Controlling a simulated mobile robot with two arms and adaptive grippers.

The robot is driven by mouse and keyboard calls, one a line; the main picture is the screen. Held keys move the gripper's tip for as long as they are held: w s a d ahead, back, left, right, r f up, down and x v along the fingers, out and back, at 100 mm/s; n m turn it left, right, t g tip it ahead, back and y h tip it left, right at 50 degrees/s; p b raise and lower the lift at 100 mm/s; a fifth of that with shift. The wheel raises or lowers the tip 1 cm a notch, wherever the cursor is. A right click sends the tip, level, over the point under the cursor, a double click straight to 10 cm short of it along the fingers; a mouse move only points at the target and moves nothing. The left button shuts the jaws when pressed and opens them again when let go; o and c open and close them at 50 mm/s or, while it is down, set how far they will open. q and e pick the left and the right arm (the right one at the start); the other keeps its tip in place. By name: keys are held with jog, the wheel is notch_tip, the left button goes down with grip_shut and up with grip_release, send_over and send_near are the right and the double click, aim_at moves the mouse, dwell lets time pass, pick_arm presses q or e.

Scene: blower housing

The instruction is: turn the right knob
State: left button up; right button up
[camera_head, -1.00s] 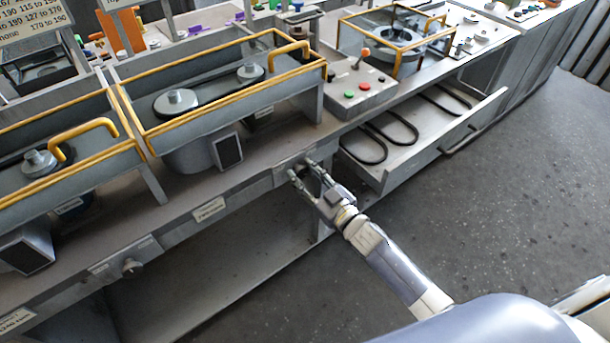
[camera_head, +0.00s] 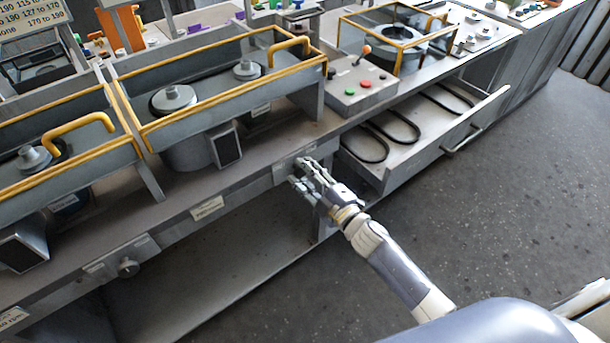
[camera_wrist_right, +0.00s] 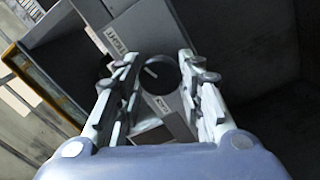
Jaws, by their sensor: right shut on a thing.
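The right knob (camera_wrist_right: 160,75) is a dark round knob with a pale mark on its face, on the front panel of the bench. It sits between the two fingers of my right gripper (camera_wrist_right: 162,88) in the right wrist view. In the head view my right gripper (camera_head: 299,172) is at the small panel on the bench front; its fingers hide most of the knob there. The gripper is shut on the knob. My left gripper is not in view. Another knob (camera_head: 128,267) is on the bench front further left.
An open drawer (camera_head: 390,182) with black belts juts out right of my gripper. A control box (camera_head: 360,90) with coloured buttons stands above. Yellow-edged housings (camera_head: 150,128) line the bench top. The floor (camera_head: 500,220) at right is clear.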

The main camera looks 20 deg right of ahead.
jog(key=shift+n+b, duration=0.5)
jog(key=shift+n, duration=1.5)
jog(key=o, duration=1.1)
jog(key=shift+c, duration=0.2)
jog(key=v, duration=1.2)
